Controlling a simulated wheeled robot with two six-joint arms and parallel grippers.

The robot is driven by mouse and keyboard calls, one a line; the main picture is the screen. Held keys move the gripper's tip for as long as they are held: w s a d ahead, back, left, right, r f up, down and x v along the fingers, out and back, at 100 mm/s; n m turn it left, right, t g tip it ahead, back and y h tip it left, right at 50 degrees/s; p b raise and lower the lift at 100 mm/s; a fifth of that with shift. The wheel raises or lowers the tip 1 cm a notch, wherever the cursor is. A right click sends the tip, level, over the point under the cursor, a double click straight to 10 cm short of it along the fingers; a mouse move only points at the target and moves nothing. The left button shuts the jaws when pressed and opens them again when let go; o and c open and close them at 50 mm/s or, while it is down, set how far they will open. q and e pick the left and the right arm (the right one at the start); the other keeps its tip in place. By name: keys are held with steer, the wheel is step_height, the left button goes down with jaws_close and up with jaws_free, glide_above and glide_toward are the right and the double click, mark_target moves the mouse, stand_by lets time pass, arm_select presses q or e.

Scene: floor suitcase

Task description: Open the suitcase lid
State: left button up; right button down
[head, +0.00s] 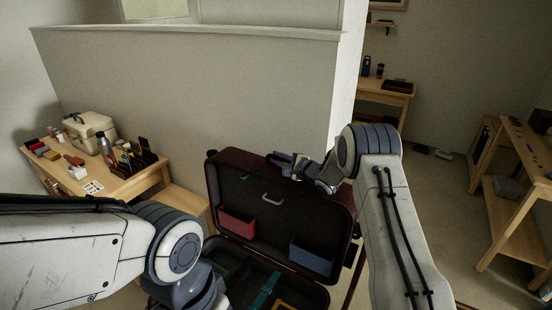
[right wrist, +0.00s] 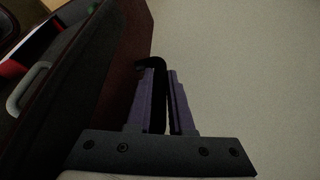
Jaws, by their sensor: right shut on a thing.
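The dark red suitcase lid (head: 272,223) stands raised and leaning back, its dark lining facing me, with a grey handle, a red pocket and a blue pocket inside. The suitcase base (head: 318,292) lies open below it, cut off by the frame. My right gripper (head: 278,157) is at the lid's top edge. In the right wrist view its purple fingers (right wrist: 160,75) are shut on a dark strap or handle (right wrist: 151,62) beside the lid's outer side (right wrist: 120,50). My left arm enters at the lower left; its gripper fingers are not visible.
A low wall (head: 190,90) stands close behind the lid. A wooden table (head: 125,185) with a cream case (head: 90,130) and small items stands at the left. A wooden workbench (head: 525,150) is at the right. Floor (head: 445,215) is clear between the suitcase and workbench.

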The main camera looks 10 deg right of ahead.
steer(key=shift+a, duration=0.25)
steer(key=c, duration=0.8)
jaws_free()
steer(key=shift+a, duration=0.1)
steer(key=shift+d, duration=0.25)
steer(key=shift+s+d+r, duration=0.1)
steer(key=shift+s+d, duration=0.1)
steer(key=shift+s, duration=0.2)
steer(key=b+v, duration=0.2)
steer(key=v, duration=0.7)
steer(key=shift+s+d, duration=0.2)
steer(key=shift+s, duration=0.05)
